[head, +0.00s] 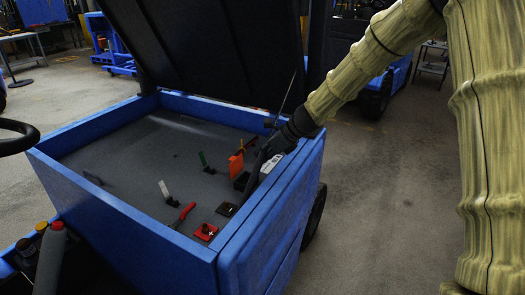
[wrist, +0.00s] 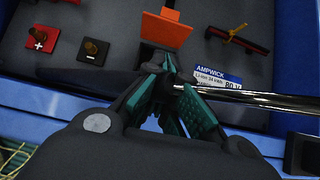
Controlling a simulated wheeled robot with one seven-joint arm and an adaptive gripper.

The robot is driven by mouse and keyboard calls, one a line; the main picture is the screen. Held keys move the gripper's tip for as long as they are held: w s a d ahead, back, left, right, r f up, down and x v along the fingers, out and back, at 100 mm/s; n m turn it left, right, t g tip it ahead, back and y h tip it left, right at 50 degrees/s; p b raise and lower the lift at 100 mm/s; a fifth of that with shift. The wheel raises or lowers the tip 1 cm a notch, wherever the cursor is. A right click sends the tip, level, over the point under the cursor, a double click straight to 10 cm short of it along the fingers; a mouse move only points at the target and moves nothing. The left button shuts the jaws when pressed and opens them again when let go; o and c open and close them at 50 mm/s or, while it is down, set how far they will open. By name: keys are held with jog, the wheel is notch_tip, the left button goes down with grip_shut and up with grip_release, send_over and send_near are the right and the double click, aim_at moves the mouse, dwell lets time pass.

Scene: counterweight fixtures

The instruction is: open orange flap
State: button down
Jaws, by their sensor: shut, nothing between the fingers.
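The orange flap (head: 236,165) stands up from the grey floor inside the blue open-topped compartment, near its right side. In the wrist view the orange flap (wrist: 166,28) shows as an orange plate just beyond my fingertips. My gripper (wrist: 158,58) is shut and empty, its teal and dark fingers together.
The blue compartment (head: 130,212) has a raised black lid (head: 205,50) behind. A white flap (head: 164,190) and green flap (head: 203,159) stand leftward.

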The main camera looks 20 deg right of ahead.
aim_at(237, 165)
jog(key=x, duration=0.6)
jog(key=shift+w+f+p, duration=0.1)
jog(key=shift+f+p, duration=0.2)
jog(key=shift+p, duration=0.05)
jog(key=w+a, duration=0.1)
jog(key=w+a+p, duration=0.1)
jog(key=shift+w+a+r, duration=0.1)
jog(key=shift+w+a, duration=0.1)
jog(key=shift+a, duration=0.15)
jog(key=shift+w, duration=0.15)
jog(key=shift+r+p, duration=0.1)
jog(key=shift+p, duration=0.8)
jog(key=shift+w+a, duration=0.1)
jog(key=shift+a, duration=0.1)
